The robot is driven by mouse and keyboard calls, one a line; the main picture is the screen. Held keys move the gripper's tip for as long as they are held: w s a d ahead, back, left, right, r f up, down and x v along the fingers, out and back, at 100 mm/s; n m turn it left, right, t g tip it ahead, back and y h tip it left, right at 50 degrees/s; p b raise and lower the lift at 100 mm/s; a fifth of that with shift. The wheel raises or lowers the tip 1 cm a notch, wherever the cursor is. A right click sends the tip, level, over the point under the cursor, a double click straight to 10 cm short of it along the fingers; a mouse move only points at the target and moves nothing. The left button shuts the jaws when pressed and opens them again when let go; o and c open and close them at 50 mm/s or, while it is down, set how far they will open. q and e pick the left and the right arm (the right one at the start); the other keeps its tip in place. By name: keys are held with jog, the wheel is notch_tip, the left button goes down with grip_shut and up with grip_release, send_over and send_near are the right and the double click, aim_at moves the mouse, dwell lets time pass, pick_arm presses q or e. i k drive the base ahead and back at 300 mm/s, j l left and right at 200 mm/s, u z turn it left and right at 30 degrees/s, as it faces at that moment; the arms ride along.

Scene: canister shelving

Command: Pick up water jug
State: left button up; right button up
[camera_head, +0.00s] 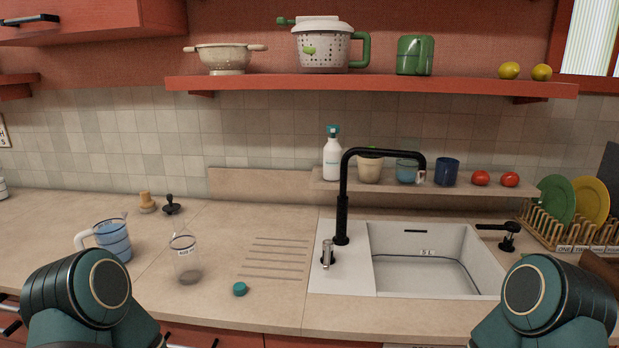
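The water jug (113,240) appears to be the clear jug with blue contents and a pale handle on its left side. It stands upright on the counter at the left, just beyond my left arm. Nothing is touching it. My arms reach in at the bottom left and bottom right corners, but only their rounded dark-green links show. Both grippers are outside the picture, so their state does not show.
A clear canister (186,262) with dark contents stands right of the jug, near a small teal lid (240,289). Two small knobbed items (171,205) stand behind. A sink (430,262) with a tall black faucet (343,205) is at centre right. The counter between is mostly clear.

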aim_at(110, 231)
jog(key=u, duration=1.25)
